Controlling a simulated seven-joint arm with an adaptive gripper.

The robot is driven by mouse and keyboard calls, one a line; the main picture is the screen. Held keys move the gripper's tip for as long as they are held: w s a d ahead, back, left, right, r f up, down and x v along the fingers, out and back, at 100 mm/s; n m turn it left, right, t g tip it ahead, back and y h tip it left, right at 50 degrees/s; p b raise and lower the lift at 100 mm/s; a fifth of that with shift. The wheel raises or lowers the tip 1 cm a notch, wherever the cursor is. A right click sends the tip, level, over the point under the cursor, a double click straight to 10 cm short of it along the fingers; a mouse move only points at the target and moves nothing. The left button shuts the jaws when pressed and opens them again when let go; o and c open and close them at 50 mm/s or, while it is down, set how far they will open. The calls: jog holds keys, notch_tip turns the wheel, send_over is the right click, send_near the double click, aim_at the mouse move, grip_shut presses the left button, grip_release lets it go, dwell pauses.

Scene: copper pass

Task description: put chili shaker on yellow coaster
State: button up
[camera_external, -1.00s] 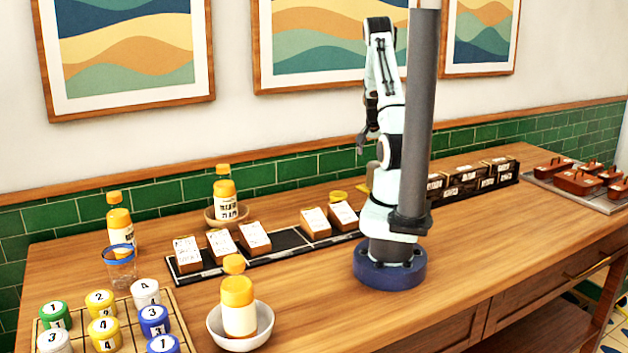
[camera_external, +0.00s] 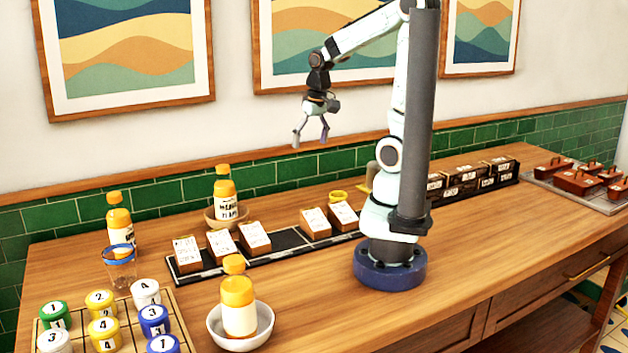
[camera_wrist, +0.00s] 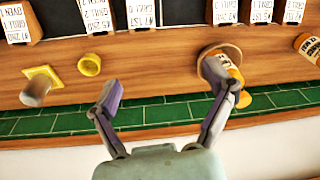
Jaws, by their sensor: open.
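My gripper (camera_external: 311,141) is open and empty, high above the back of the table; its spread fingers also show in the wrist view (camera_wrist: 170,90). I cannot tell from the labels which is chili. In the wrist view the bowl shaker (camera_wrist: 224,63) is near the right finger. A flat yellow square (camera_wrist: 42,73), possibly the coaster, is at left with a greyish cylinder (camera_wrist: 35,93) on or beside it.
A small yellow ring-like dish (camera_wrist: 89,65) is near the yellow square. A dark rack (camera_external: 280,243) with labelled blocks runs along the table. A blue-rimmed glass (camera_external: 121,270) and a board of numbered jars (camera_external: 104,332) are at left.

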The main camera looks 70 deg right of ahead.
jog(key=s+a+r+n+g, duration=0.1)
jog(key=s+a+n, duration=0.6)
jog(key=a, duration=0.5)
jog(key=shift+s+n+g+y, duration=0.3)
jog(key=shift+s+g+y, duration=0.1)
jog(key=shift+s, duration=0.85)
